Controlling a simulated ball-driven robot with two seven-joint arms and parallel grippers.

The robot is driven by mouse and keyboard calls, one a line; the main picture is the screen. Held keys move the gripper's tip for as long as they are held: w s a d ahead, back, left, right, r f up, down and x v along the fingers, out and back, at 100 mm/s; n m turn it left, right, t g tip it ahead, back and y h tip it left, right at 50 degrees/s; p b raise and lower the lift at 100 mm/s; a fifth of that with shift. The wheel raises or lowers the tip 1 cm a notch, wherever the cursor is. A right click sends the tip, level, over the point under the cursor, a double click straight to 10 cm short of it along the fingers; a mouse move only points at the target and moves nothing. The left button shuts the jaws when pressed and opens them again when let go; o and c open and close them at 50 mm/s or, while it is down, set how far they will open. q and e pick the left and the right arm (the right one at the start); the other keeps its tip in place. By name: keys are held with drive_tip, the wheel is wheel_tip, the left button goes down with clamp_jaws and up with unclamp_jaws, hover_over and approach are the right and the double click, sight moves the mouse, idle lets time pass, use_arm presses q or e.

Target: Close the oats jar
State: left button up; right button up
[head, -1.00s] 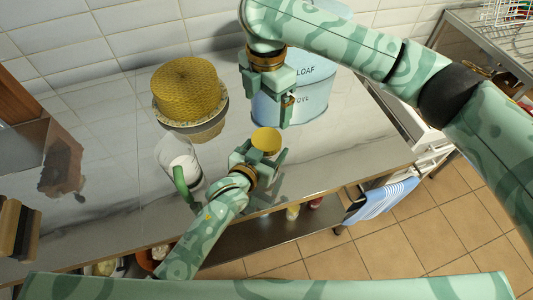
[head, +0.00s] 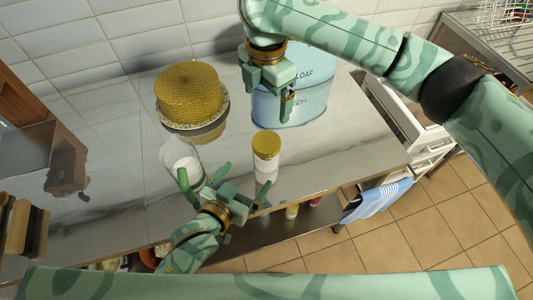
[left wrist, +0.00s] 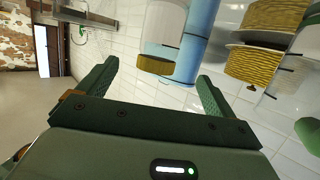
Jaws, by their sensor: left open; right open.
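The oats jar (head: 266,169) is a small pale jar standing upright near the counter's front edge. Its gold lid (head: 266,142) sits on top and looks level; whether it is fully seated I cannot tell. In the left wrist view the jar (left wrist: 164,24) and lid (left wrist: 155,65) appear inverted, beyond the open fingers. My left gripper (head: 242,182) is open and empty, just in front and left of the jar, apart from the lid. My right gripper (head: 271,93) is open and empty, above and behind the jar, in front of the blue bin.
A large blue loaf bin (head: 312,98) stands behind the jar. A gold woven cake-like item on a stand (head: 187,90) is at the back left. The counter's front edge is close.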

use_arm(q)
drive_tip(key=v, duration=0.3)
drive_tip(key=shift+s+a+r, duration=0.15)
drive_tip(key=shift+s, duration=0.15)
drive_tip(key=shift+s, duration=0.1)
idle(0.3)
